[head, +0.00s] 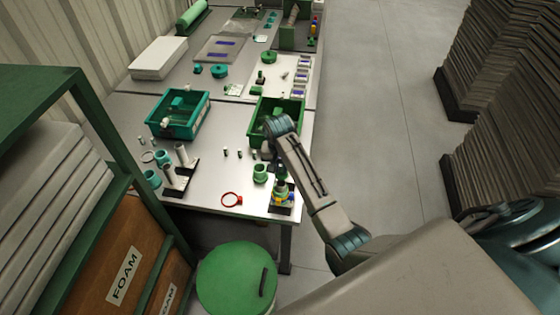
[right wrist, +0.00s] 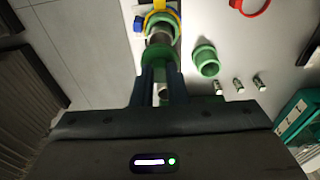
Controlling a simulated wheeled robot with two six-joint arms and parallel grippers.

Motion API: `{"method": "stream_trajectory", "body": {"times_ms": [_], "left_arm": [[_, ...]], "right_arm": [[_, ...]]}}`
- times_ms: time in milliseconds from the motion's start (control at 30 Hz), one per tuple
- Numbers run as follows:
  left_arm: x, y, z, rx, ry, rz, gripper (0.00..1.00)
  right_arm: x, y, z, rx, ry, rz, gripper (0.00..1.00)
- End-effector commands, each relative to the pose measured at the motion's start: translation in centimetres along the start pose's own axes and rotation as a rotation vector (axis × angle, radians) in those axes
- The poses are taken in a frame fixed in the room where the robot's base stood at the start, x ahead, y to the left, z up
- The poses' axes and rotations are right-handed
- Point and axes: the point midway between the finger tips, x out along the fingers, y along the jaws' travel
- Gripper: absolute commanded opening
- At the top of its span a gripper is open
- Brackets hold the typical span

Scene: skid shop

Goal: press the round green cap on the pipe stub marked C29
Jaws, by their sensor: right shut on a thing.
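My right gripper (head: 281,172) is over the near right corner of the bench, above a stub on a dark base (head: 282,210) with yellow and blue parts around it. In the right wrist view, its fingers (right wrist: 160,72) are shut on a round green cap (right wrist: 152,57). The grey pipe stub (right wrist: 160,38) shows just beyond the cap, with green and yellow rings (right wrist: 163,11) around it. I cannot tell whether cap and stub touch. No C29 marking is legible. My left gripper is not in view.
A loose green cap (head: 260,173) stands left of the gripper, and a red ring (head: 231,199) lies near the front edge. Other stubs (head: 181,154) and teal caps (head: 152,178) stand at left. A teal bin (head: 162,130) and green bin (head: 291,104) stand behind.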

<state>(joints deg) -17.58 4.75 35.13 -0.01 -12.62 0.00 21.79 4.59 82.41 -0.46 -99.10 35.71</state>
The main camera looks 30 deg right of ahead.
Motion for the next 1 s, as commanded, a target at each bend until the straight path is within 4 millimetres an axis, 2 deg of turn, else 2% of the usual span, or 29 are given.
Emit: {"method": "stream_trajectory", "body": {"times_ms": [233, 400, 1000], "left_arm": [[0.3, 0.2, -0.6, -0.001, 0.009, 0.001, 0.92], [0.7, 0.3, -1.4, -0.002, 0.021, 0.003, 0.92], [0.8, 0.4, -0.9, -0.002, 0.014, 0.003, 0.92]], "right_arm": [[2.6, 0.0, 0.4, 0.001, -0.002, 0.001, 0.00], [3.7, -0.1, 0.5, 0.001, 0.000, 0.000, 0.00], [4.3, -0.1, 0.5, 0.001, 0.000, 0.000, 0.00]]}}
